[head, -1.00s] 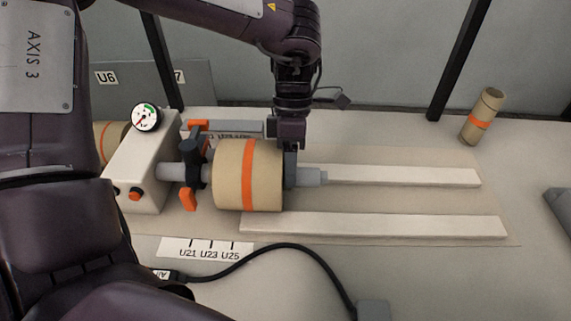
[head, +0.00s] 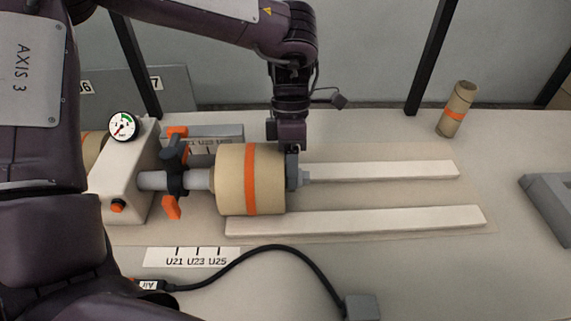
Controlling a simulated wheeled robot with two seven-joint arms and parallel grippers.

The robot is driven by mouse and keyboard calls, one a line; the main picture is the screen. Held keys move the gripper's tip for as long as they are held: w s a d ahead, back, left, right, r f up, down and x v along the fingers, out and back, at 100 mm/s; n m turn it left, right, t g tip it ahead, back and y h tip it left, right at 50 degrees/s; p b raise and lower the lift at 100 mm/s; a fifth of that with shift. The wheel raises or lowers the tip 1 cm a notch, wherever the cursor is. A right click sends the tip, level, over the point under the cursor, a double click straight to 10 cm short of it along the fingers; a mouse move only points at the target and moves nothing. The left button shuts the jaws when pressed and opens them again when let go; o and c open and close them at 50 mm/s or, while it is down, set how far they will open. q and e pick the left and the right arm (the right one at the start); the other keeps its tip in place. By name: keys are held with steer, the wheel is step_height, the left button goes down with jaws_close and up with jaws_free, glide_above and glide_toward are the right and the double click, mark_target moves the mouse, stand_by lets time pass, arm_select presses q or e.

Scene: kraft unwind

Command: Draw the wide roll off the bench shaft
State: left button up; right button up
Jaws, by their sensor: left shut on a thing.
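The wide roll (head: 232,180), tan kraft with an orange band, sits around the grey shaft (head: 152,181) of the bench unit. A gap of bare shaft shows between the roll and the dark clamp collar (head: 174,168) with orange handles. My left gripper (head: 291,165) comes down from above at the roll's right end and is shut on it; its fingertips are partly hidden there. My right gripper is not in view.
Two pale rails (head: 380,218) lie in front of and behind the shaft line, running right. A grey block (head: 550,205) is at the right edge. A black air hose (head: 290,252) crosses the front.

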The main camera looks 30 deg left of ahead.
arm_select(q)
steer(key=shift+w+d+p, duration=0.55)
steer(key=shift+d+p, duration=0.05)
steer(key=shift+d, duration=0.25)
steer(key=shift+w+d+p, duration=0.4)
steer(key=shift+d+p, duration=0.05)
steer(key=shift+d, duration=0.2)
steer(key=shift+w+d+p, duration=0.4)
steer(key=shift+d+p, duration=0.05)
steer(key=shift+d, duration=0.15)
steer(key=o, duration=1.3)
